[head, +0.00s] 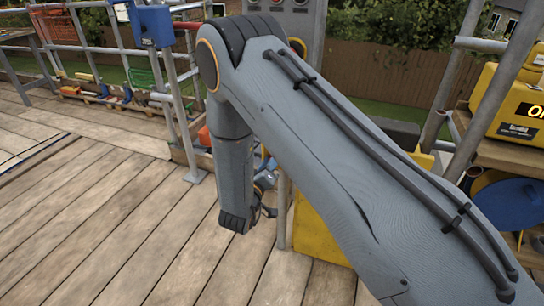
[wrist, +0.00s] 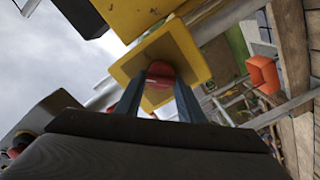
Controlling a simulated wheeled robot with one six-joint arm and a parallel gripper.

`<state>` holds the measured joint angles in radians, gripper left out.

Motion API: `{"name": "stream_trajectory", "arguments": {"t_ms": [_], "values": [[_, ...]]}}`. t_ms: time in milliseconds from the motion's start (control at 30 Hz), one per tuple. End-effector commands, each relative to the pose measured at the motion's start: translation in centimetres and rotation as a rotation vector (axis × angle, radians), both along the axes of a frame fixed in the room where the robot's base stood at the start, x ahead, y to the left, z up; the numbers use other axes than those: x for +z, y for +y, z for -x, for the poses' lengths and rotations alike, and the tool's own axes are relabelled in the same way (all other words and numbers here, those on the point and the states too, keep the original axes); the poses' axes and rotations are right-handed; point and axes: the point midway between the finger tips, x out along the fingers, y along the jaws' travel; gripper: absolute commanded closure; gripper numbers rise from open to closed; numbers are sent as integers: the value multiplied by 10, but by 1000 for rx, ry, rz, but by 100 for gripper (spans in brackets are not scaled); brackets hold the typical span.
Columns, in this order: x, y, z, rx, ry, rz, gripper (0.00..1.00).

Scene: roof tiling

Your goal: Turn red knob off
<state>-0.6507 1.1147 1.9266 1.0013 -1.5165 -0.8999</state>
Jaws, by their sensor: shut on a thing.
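The red knob (wrist: 160,72) shows in the wrist view, in front of a square yellow plate (wrist: 190,48). My gripper (wrist: 159,88) has its two dark fingers on either side of the knob and is shut on it. The fingers hide part of the knob's sides, and which way the knob is turned cannot be told. In the head view my arm covers the middle, and the red knob cannot be made out there. A yellow housing (head: 318,228) stands partly hidden behind my arm.
A grey panel with knobs (head: 312,22) rises behind my arm. A yellow case (head: 515,105) sits on a wooden shelf at the right. Scaffold poles (head: 178,95) and a blue box (head: 152,25) stand at the left. The plank deck (head: 110,215) is clear at the front left.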

Motion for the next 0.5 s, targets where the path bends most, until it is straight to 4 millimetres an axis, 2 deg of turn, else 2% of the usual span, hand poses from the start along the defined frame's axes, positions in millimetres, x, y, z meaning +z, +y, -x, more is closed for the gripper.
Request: {"name": "stream_trajectory", "arguments": {"t_ms": [500], "values": [[-1,1,0,-1,161,447,88]]}}
